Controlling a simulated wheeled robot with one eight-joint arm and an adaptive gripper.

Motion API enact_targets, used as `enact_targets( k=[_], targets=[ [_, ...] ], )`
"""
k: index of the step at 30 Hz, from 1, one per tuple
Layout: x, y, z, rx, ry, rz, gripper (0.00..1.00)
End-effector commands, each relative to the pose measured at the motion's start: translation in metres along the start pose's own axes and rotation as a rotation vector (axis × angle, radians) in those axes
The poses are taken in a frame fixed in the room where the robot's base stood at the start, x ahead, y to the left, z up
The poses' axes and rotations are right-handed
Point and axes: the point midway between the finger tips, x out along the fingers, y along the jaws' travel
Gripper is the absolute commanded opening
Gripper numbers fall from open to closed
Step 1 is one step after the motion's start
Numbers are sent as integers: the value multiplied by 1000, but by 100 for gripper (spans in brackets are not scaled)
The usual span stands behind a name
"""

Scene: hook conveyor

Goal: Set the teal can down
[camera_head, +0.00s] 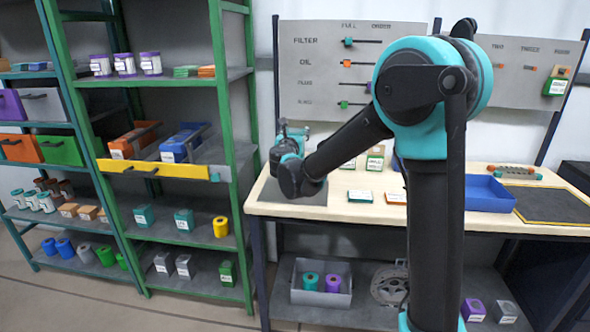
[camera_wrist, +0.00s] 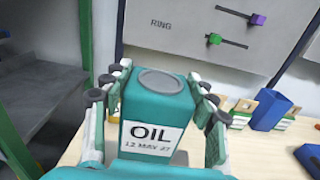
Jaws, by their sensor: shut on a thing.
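The teal can (camera_wrist: 158,106) is box-shaped, with a round grey lid and a white label reading "OIL 12 MAY 27". In the wrist view my gripper (camera_wrist: 160,92) is shut on it, with fingers along its left and right sides. The can looks upright. In the head view my gripper (camera_head: 290,138) is over the left end of the pale workbench (camera_head: 262,208), near a dark grey mat (camera_head: 300,198). My wrist mostly hides the can there. Whether its base touches the bench or mat cannot be told.
A green shelf rack (camera_head: 226,90) stands close on the left. A grey pegboard (camera_head: 310,75) rises behind the bench.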

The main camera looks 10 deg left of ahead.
Motion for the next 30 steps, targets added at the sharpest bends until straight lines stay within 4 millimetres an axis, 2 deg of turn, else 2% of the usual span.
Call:
enact_targets(
  k=[1, 6, 10, 20, 27, 30],
  targets=[
    [1, 0, -13, 0, 0, 0, 0],
    [0, 0, -53, 0, 0, 0, 0],
    [0, 0, -77, -1, 0, 0, 0],
    [0, 0, -100, 0, 0, 0, 0],
    [0, 0, -128, 0, 0, 0, 0],
    [0, 0, -132, -1, 0, 0, 0]
  ],
)
